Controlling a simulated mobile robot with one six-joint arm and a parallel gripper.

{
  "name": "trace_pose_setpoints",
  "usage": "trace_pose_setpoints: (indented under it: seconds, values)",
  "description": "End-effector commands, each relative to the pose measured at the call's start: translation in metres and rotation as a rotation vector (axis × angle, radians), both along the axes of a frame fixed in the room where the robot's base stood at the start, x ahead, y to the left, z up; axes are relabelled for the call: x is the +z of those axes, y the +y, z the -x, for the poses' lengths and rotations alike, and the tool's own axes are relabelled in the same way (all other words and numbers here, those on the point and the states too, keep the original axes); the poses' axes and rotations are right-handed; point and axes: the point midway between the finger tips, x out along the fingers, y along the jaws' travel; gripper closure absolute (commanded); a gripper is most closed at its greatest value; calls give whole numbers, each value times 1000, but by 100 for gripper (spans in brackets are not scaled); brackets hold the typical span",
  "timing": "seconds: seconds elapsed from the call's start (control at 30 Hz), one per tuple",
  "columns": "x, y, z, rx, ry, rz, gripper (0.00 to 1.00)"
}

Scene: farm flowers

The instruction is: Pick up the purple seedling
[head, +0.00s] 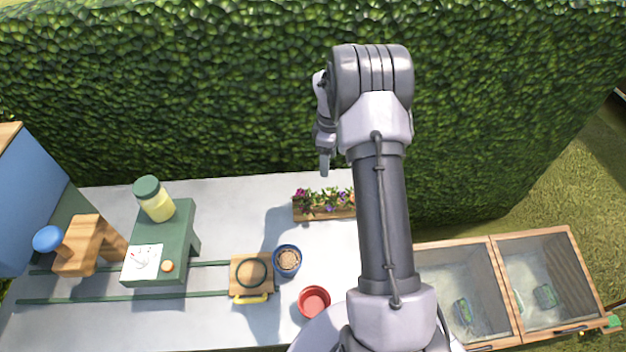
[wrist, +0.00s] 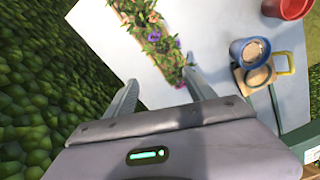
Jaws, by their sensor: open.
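A wooden planter box (head: 312,216) with several small flowering seedlings stands on the table near the hedge. Purple blooms (head: 330,208) show among red, yellow and white ones; a darker magenta bloom (head: 301,193) is at the left end. In the wrist view a purple flower (wrist: 154,37) sits mid-row among green leaves, with more purple further down the row. My gripper (head: 325,166) is above and behind the planter in the head view. In the wrist view my gripper (wrist: 160,78) is open, its fingers apart and empty, with the row beyond them. Stems are too small to separate.
A blue pot (head: 287,261) and a red pot (head: 314,302) stand in front of the planter. Left are a wooden press plate (head: 250,275), a green stand (head: 175,245) and a yellow jar (head: 156,200). The hedge (head: 200,90) rises behind the table.

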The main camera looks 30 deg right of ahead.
Motion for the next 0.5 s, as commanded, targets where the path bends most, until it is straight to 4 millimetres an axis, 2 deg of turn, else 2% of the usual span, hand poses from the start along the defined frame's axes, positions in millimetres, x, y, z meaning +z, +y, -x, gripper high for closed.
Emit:
trace_pose_setpoints:
  seconds: [0.07, 0.3, 0.4, 0.5]
  values:
    - [-12, -2, 1, 3, 4, -2, 37]
    - [-84, -1, 3, 3, 5, -2, 37]
    - [-107, -1, 3, 3, 4, -2, 37]
    - [-120, -2, 3, 2, 3, 0, 37]
